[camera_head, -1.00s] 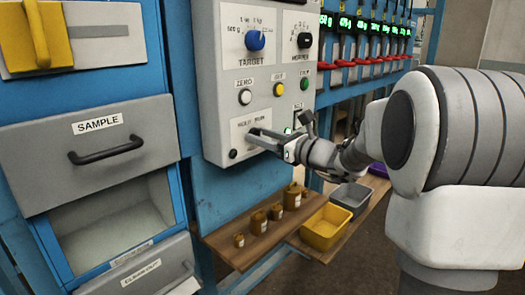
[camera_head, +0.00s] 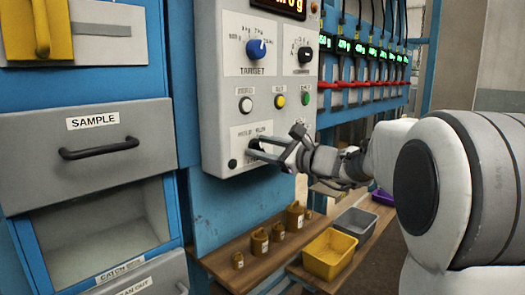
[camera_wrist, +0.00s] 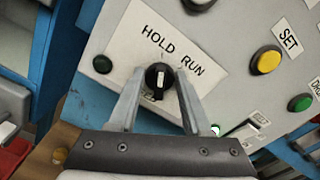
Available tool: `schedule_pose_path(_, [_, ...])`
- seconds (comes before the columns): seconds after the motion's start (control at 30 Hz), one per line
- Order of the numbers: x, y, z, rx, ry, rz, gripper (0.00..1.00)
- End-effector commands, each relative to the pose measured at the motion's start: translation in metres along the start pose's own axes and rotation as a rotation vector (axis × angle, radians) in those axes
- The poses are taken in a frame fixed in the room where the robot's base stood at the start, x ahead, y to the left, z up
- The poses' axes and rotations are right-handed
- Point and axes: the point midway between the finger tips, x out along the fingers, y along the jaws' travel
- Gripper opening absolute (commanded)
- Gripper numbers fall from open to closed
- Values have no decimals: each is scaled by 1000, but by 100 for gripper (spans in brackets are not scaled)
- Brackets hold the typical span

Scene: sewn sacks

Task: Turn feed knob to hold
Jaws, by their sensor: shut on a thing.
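The feed knob (camera_wrist: 159,78) is a round black knob with a white line, on a white plate (camera_wrist: 133,40) marked HOLD and RUN. In the wrist view the white line stands about upright, with HOLD above it and RUN to its upper right. I cannot tell which end is the pointer. My gripper (camera_wrist: 160,85) is closed around the knob, one finger on each side. In the head view my gripper (camera_head: 259,149) reaches the same plate from the right, and its fingers mostly hide the knob.
The grey control box (camera_head: 213,100) also carries the blue TARGET knob (camera_head: 256,48) and white, yellow and green buttons. The SAMPLE drawer (camera_head: 95,150) is at left.

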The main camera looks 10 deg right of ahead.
Motion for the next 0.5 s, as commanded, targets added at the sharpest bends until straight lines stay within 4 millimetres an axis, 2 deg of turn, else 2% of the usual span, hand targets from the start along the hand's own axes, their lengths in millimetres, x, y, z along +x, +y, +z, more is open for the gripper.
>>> schedule_pose_path(0.27, [0,0,0,-1,1,1,0])
schedule_pose_path(0.3, [0,0,-1,-1,1,1,54])
schedule_pose_path(0.43, [0,0,0,0,1,0,78])
schedule_pose_path(0.5, [0,0,0,0,0,0,78])
